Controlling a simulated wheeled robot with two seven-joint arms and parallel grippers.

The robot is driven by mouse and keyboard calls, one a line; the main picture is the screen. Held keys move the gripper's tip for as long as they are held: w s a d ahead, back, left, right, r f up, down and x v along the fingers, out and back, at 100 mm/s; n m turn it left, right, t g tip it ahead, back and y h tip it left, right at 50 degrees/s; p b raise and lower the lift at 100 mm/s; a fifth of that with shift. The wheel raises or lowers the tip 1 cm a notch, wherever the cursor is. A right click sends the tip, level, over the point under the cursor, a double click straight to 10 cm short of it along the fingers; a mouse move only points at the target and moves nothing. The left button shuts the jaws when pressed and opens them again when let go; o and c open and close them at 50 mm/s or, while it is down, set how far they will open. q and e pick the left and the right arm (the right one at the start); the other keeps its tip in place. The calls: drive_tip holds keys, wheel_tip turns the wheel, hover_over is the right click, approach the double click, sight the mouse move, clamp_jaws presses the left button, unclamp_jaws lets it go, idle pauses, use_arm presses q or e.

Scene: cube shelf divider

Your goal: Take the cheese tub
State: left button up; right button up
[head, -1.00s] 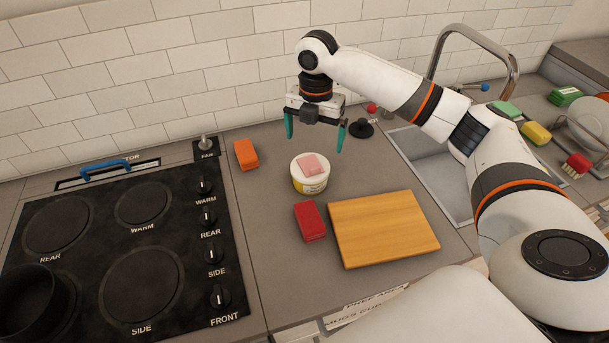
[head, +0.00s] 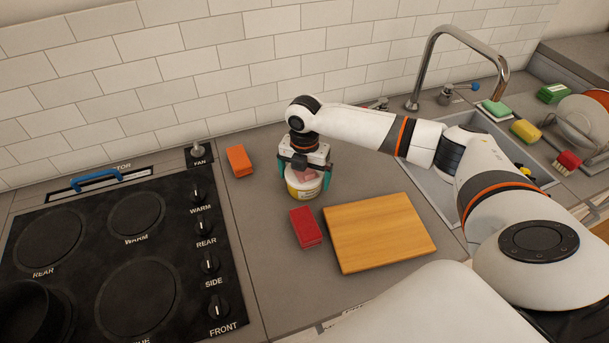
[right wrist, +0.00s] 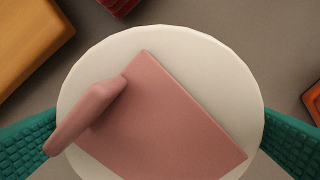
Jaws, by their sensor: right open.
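The cheese tub (head: 303,190) is a round white tub with a yellow label band, standing upright on the counter. On its white lid (right wrist: 200,52) lies a flat pink piece with a raised pink handle (right wrist: 90,112), seen from above in the right wrist view. My right gripper (head: 304,183) is lowered over the tub, with one teal finger on each side of it. The fingers also flank the lid in the right wrist view (right wrist: 160,145). The jaws are open; whether they touch the tub cannot be told. My left gripper is out of view.
A red block (head: 306,228) and a wooden board (head: 378,233) lie just in front of the tub. An orange block (head: 239,161) lies to its left. The black cooktop (head: 95,265) is further left, the sink and its faucet (head: 432,70) to the right.

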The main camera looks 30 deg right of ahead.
drive_tip(key=shift+f, duration=0.7)
